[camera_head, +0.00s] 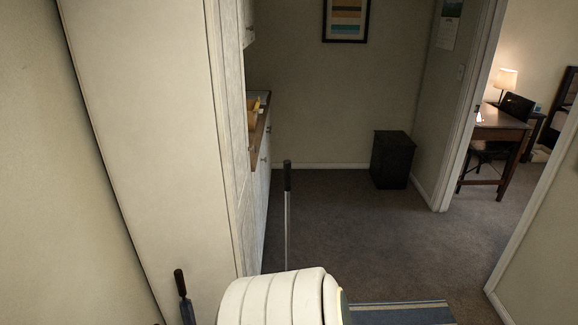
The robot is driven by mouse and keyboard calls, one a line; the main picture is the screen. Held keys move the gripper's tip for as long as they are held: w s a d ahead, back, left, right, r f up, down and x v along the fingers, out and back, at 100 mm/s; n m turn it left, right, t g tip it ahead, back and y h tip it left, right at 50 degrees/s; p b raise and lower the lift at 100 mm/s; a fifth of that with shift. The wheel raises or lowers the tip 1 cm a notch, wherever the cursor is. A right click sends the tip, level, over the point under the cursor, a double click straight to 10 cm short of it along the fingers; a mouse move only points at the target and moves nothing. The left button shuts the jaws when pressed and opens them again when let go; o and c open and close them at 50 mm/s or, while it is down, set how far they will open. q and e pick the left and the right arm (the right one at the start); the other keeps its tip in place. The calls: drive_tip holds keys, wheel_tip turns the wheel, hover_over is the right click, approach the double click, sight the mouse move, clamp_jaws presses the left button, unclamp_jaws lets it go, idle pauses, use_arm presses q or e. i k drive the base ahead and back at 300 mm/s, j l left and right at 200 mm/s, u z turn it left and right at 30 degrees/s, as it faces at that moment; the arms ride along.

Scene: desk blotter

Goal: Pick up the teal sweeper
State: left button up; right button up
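No teal sweeper can be made out. A thin grey upright pole with a black grip (287,178) stands near the lower middle, behind a white ribbed rounded thing that hides its lower end. It looks like a long handle, but I cannot tell what it belongs to. A second dark handle (180,284) rises at the lower left, beside the tall pale cabinet; its lower part is cut off by the frame's bottom edge. Neither of my grippers shows in the head view.
The white ribbed thing (278,298) fills the bottom centre, next to a blue striped mat (398,313). A tall pale cabinet (150,130) stands left. A black bin (392,160) is at the back. Dark carpet (400,240) is clear towards the doorway and wooden desk (498,125).

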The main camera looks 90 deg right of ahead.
sight(287, 164)
drive_tip(key=z, duration=4.5)
drive_tip(key=u, duration=1.75)
drive_tip(key=l, duration=0.4)
drive_tip(key=i+l+u, duration=0.15)
drive_tip(key=l, duration=0.3)
drive_tip(key=i+l+u, duration=0.3)
drive_tip(key=l, duration=0.3)
drive_tip(key=i+l+u, duration=0.1)
drive_tip(key=i+l, duration=0.15)
drive_tip(key=i+l+u, duration=0.15)
drive_tip(key=l, duration=0.3)
